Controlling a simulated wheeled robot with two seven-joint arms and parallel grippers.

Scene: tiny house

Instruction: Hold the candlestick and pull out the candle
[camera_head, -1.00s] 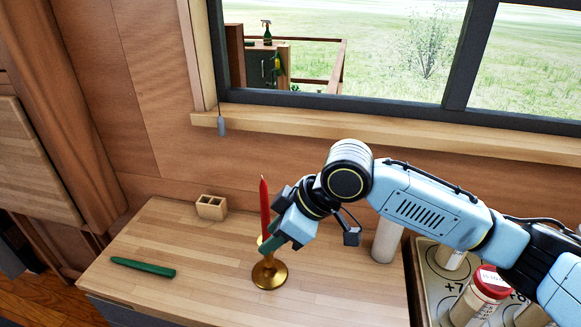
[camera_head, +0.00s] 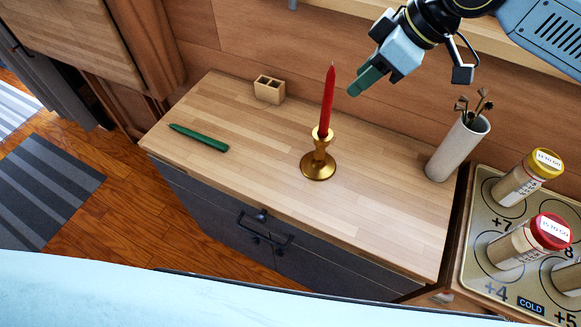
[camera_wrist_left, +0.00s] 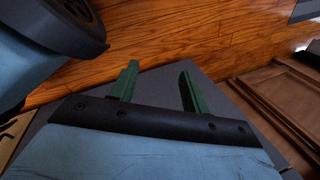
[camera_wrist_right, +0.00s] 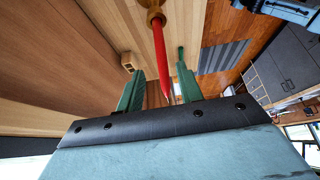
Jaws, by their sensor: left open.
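The red candle (camera_head: 327,101) stands upright in the brass candlestick (camera_head: 318,168) on the wooden counter. My right gripper (camera_head: 366,83) is raised to the right of the candle's upper part, apart from it in the head view. In the right wrist view, its green fingers (camera_wrist_right: 160,88) are spread and empty. There the candle (camera_wrist_right: 160,48) shows between them, its tip toward the gripper, and the candlestick's cup (camera_wrist_right: 151,10) is at the top edge. My left gripper (camera_wrist_left: 160,85) shows in the left wrist view, open and empty, over the floor and a dark grey surface.
A green pen-like object (camera_head: 199,138) and a small wooden holder (camera_head: 269,90) lie left of the candlestick. The counter's front middle is clear.

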